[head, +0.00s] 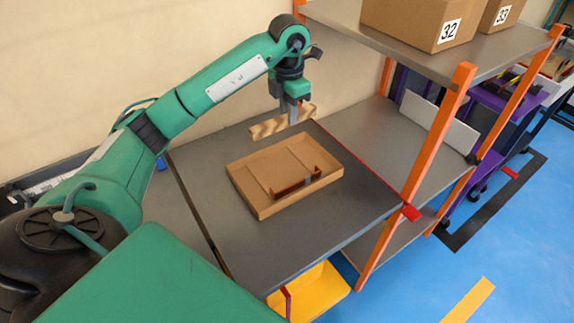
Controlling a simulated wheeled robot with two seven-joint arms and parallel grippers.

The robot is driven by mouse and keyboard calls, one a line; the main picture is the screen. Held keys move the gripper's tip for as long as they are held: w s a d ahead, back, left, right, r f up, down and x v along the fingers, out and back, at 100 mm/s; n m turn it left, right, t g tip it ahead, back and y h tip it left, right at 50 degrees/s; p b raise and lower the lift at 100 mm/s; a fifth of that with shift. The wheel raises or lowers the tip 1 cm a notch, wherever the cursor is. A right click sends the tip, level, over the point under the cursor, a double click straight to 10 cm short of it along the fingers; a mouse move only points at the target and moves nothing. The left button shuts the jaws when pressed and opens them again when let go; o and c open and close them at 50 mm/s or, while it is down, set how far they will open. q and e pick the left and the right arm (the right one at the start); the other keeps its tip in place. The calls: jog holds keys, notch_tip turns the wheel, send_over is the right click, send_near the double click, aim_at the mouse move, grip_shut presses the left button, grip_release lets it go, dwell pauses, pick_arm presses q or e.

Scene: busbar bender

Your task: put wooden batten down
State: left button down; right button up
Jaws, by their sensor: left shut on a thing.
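The wooden batten (268,127) is a short light-brown bar with darker wavy grain. My left gripper (292,115) points down and is shut on it near its right part. The batten appears held above the back of the grey table (240,240), behind the shallow brown cardboard tray (262,212). The gap between batten and table is hard to judge. The tray has dividers, and a reddish-brown piece (298,186) with a grey part lies in it. My right gripper is not in view.
An orange-post shelf (440,130) stands to the right, with boxes marked 32 (415,22) and 33 (496,15) on top. A red strip (370,170) runs along the table's right side. Bare table surrounds the tray. A yellow bin (318,292) is below the front edge.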

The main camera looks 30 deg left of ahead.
pick_arm(q)
notch_tip(320, 180, down, 14)
jog(key=shift+f+p, duration=0.15)
jog(key=shift+p, duration=0.3)
notch_tip(320, 180, down, 3)
jog(key=shift+r, duration=0.2)
jog(key=shift+f, duration=0.3)
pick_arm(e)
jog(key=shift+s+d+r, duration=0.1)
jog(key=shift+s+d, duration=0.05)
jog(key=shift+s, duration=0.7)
pick_arm(q)
jog(key=shift+f, duration=0.2)
jog(key=c, duration=1.3)
grip_release()
jog(key=shift+r, duration=0.1)
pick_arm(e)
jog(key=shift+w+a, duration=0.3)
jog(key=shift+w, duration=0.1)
